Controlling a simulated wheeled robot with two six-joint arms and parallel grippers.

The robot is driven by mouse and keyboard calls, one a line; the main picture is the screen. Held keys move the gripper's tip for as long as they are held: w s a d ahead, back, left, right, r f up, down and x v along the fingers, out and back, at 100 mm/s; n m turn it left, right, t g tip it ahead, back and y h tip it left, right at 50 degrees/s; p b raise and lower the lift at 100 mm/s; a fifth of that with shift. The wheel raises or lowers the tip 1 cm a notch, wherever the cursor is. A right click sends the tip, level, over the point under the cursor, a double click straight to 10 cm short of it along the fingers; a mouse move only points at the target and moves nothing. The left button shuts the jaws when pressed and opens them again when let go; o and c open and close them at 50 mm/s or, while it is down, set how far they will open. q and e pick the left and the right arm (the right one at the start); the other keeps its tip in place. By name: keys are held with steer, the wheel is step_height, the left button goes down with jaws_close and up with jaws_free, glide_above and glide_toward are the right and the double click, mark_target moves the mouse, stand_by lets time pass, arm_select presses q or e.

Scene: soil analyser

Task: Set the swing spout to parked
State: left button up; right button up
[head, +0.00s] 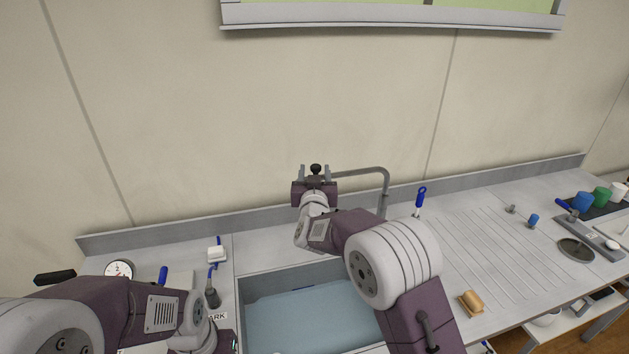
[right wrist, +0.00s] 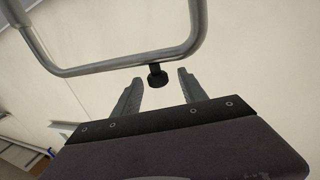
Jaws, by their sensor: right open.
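The swing spout (head: 385,185) is a grey bent pipe rising behind the sink and running left to a black knob (head: 315,168) at its tip. My right gripper (head: 314,176) is open, its fingers on either side of the knob. The right wrist view also shows the spout pipe (right wrist: 130,61) and the knob (right wrist: 157,77) between the open right fingers (right wrist: 157,92), apart from both. A label (head: 217,316) reading "ARK", partly covered, lies left of the sink. My left gripper (head: 226,342) is low at the left, mostly hidden by its own wrist.
The sink (head: 262,287) holds bluish water. A gauge (head: 119,269), a white block (head: 217,254) and blue-handled tools stand at left. A blue-handled brush (head: 420,197) and a wooden piece (head: 471,303) are on the right. The ridged drainboard (head: 490,250) is mostly clear.

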steer(key=shift+s+a, duration=0.1)
steer(key=shift+s, duration=1.35)
steer(key=s+d+f+g+y, duration=0.1)
steer(key=s+d+f+g, duration=0.15)
steer(key=s+f, duration=0.25)
steer(key=s+d+f+n+g+y, duration=0.1)
steer(key=s+d+f+g, duration=0.1)
steer(key=s+f+g, duration=0.25)
steer(key=s+d+f+g, duration=0.2)
steer(key=s+f, duration=0.3)
steer(key=f, duration=0.1)
steer(key=s+d+f+g, duration=0.2)
steer(key=s, duration=0.5)
steer(key=s+d+f+g, duration=0.2)
steer(key=s+g, duration=0.1)
steer(key=s, duration=0.4)
steer(key=s+d+f+g, duration=0.2)
steer(key=s+d+f, duration=0.1)
steer(key=s, duration=0.5)
steer(key=shift+g+h, duration=0.3)
steer(key=shift+g, duration=0.1)
